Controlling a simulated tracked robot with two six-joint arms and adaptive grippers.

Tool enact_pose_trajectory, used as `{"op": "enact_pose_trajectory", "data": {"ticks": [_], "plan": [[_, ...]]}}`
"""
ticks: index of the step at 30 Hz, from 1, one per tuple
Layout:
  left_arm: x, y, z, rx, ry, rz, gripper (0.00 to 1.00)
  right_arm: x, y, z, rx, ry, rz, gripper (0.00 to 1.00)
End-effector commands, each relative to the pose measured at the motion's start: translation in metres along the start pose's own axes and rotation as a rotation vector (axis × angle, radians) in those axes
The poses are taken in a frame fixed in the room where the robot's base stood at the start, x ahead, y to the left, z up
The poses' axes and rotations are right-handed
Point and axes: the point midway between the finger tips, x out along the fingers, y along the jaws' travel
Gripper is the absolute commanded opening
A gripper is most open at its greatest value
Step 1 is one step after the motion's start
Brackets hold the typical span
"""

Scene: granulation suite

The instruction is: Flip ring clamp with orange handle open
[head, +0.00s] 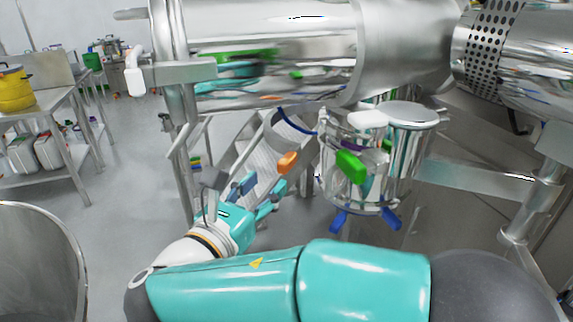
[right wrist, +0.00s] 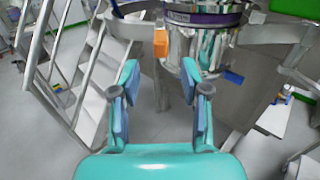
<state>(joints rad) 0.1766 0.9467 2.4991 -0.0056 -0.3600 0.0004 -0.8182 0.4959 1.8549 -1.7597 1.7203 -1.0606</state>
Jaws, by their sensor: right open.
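The orange handle (head: 287,162) sticks out to the left of the steel vessel (head: 402,160) under the big horizontal cylinder. In the right wrist view the orange handle (right wrist: 161,43) hangs upright beside a banded ring (right wrist: 205,18) on the shiny vessel, ahead of the fingers. I cannot tell whether the ring clamp is latched. My right gripper (head: 262,190) is open and empty, just below and left of the orange handle. In the right wrist view its two fingers (right wrist: 160,78) stand wide apart, with the handle beyond the tips, between them in the picture. My left gripper is not in view.
A green handle (head: 352,166) and blue handles (head: 338,220) are on the vessel near the orange one. The steel cylinder (head: 275,65) hangs above. Steps (right wrist: 75,60) stand left of the gripper. A table with a yellow pot (head: 15,90) stands far left; floor between is clear.

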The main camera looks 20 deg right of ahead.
Motion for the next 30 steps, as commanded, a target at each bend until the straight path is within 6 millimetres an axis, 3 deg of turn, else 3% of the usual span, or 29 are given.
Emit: {"op": "enact_pose_trajectory", "data": {"ticks": [6, 12, 18, 26, 30], "plan": [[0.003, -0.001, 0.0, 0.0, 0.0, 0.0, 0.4, 0.049, -0.002, 0.0, 0.001, 0.001, -0.006, 0.46], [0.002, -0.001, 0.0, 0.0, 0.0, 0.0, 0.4, 0.079, -0.001, 0.0, 0.0, 0.001, -0.003, 0.46], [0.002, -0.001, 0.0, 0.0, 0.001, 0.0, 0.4, 0.092, -0.001, 0.0, -0.001, 0.001, -0.002, 0.46], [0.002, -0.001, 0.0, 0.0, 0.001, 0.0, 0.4, 0.093, -0.001, 0.0, -0.001, 0.001, -0.001, 0.46], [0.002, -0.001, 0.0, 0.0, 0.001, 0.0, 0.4, 0.093, -0.001, 0.0, 0.0, 0.001, -0.001, 0.28]]}}
